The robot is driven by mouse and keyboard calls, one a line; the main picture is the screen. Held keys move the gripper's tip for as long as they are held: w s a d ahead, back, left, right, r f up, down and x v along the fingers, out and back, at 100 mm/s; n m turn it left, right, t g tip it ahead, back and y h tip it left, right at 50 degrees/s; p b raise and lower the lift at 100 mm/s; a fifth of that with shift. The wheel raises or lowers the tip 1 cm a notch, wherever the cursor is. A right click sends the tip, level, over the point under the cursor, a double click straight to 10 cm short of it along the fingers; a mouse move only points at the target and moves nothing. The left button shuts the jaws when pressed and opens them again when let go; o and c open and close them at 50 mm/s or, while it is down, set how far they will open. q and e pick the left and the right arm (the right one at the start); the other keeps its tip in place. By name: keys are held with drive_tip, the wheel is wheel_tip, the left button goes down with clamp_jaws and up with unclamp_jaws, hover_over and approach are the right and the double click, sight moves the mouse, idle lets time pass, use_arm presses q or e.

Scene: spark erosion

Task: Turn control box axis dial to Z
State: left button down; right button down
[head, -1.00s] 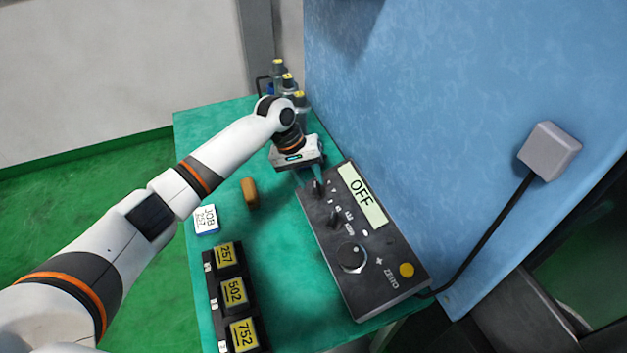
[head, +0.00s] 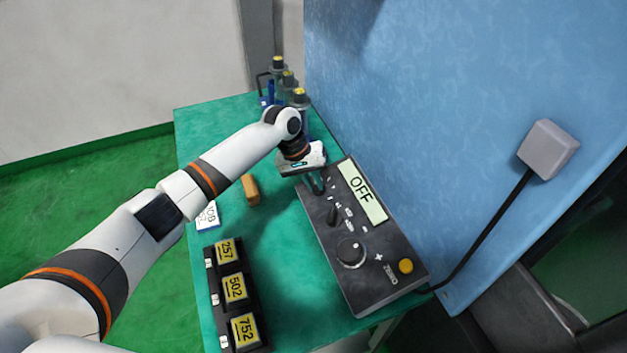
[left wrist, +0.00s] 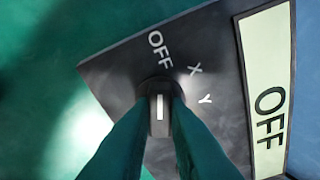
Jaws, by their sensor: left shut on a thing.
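The dark control box (head: 370,285) lies on the green table, with a display reading OFF (head: 361,190). Its axis dial (left wrist: 159,108) sits at the box's far end, with OFF, X and Y marks around it in the left wrist view. A Z mark is not visible there. The white line on the dial points up in that view, toward the OFF mark. My left gripper (head: 316,184) is shut on the axis dial, with one finger (left wrist: 125,140) on each side of it. My right gripper is not in view.
A second small knob (head: 332,215) and a large round knob (head: 351,252) sit nearer on the box, with a yellow button (head: 406,266). A black rack with numbered blocks (head: 236,290), a tan block (head: 250,189) and bottles (head: 289,85) stand around. A blue wall (head: 450,90) borders the right.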

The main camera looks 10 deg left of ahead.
use_arm(q)
drive_tip(key=m+p, duration=0.1)
drive_tip(key=m, duration=0.2)
drive_tip(key=shift+r, duration=0.1)
drive_tip(key=m+y+p, duration=0.1)
drive_tip(key=m, duration=0.2)
drive_tip(key=shift+m, duration=0.3)
drive_tip(key=m, duration=0.3)
drive_tip(key=shift+d+m+t, duration=0.1)
drive_tip(key=shift+m+t, duration=0.2)
drive_tip(key=m+p, duration=0.1)
drive_tip(key=m, duration=0.2)
drive_tip(key=shift+s+y, duration=0.1)
drive_tip(key=shift+y, duration=0.3)
drive_tip(key=m+t, duration=0.1)
drive_tip(key=m, duration=0.5)
drive_tip(key=shift+m, duration=0.3)
drive_tip(key=m, duration=0.3)
drive_tip(key=shift+t, duration=0.4)
drive_tip(key=shift+m, duration=1.7)
